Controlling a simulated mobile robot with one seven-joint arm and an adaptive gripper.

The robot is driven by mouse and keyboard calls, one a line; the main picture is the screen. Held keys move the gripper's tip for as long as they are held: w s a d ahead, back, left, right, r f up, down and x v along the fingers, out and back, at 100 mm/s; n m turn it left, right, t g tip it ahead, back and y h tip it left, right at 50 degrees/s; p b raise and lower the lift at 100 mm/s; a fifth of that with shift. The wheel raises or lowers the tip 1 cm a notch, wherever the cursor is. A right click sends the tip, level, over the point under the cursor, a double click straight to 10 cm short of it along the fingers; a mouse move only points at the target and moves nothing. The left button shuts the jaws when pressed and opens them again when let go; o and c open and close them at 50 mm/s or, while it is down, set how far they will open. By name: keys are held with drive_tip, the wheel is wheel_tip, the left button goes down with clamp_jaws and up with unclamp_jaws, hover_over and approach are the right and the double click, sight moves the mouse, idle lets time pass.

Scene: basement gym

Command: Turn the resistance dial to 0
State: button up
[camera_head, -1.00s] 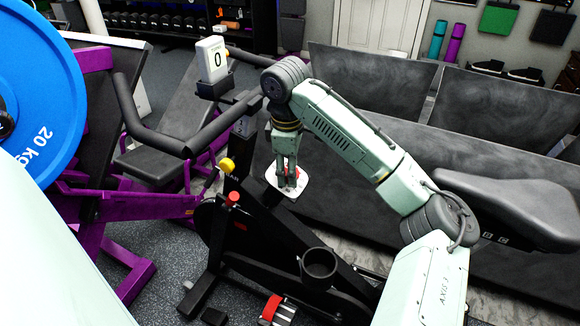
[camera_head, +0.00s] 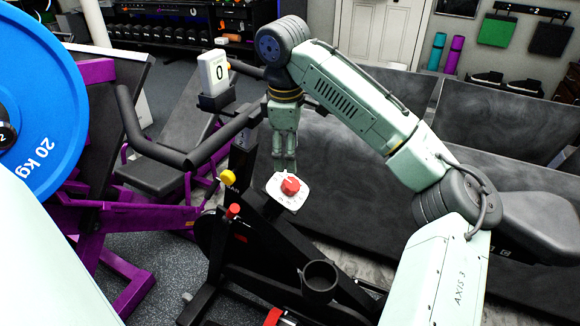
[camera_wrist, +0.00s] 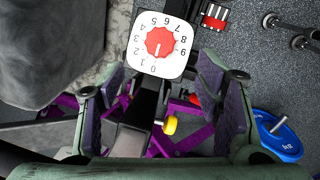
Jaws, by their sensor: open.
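The resistance dial is a red knob (camera_head: 290,186) on a white square plate (camera_head: 286,203), mounted on the black exercise bike. In the wrist view the red knob (camera_wrist: 160,42) is in full sight near the top, with upside-down numbers around it. Its white mark points down, close to the 0. A white display (camera_head: 214,68) on the bike reads 0. My gripper (camera_head: 285,168) is above the dial, pointing down, apart from the knob. In the wrist view its fingers (camera_wrist: 162,85) are spread wide with nothing between them.
The bike's black handlebar (camera_head: 185,145) is left of my gripper. A yellow knob (camera_head: 228,177), a red knob (camera_head: 233,210) and a cup holder (camera_head: 319,277) are near the dial. A blue 20 kg plate (camera_head: 40,95) stands at left.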

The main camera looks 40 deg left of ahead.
drive_tip(key=shift+s+r, duration=0.1)
drive_tip(key=shift+r, duration=1.1)
drive_tip(key=shift+r, duration=0.1)
